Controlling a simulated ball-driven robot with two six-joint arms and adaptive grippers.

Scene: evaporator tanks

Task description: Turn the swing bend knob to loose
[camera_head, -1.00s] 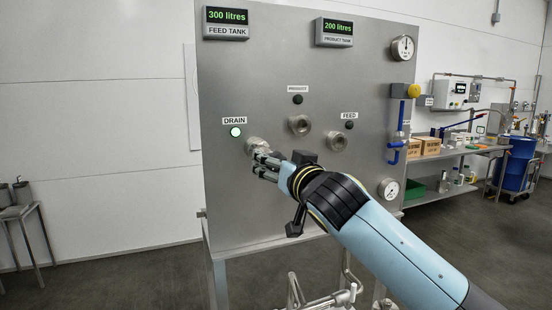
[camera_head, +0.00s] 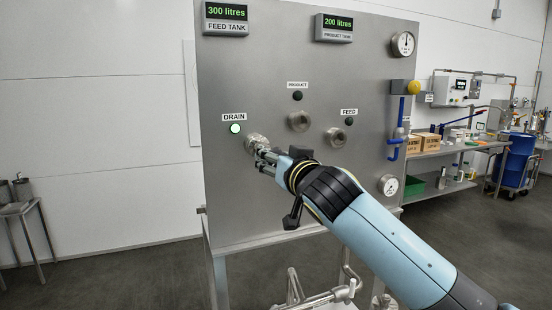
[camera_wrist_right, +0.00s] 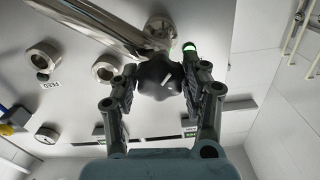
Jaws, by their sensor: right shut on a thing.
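My right gripper (camera_head: 264,159) is at the steel fitting (camera_head: 254,143) under the DRAIN label on the panel. In the right wrist view, the fingers of my right gripper (camera_wrist_right: 164,82) are shut on a black knob (camera_wrist_right: 158,76) with a white mark on it. The knob sits at the end of a steel pipe (camera_wrist_right: 112,24), which runs off to the upper left there. In the head view the knob is hidden by the fingers, and most of the pipe by my arm. My left gripper is not in view.
The DRAIN lamp (camera_head: 235,128) glows green. The PRODUCT port (camera_head: 299,121) and FEED port (camera_head: 336,137) stick out to the right of my gripper. A blue-handled valve (camera_head: 396,135) and gauges are on the right.

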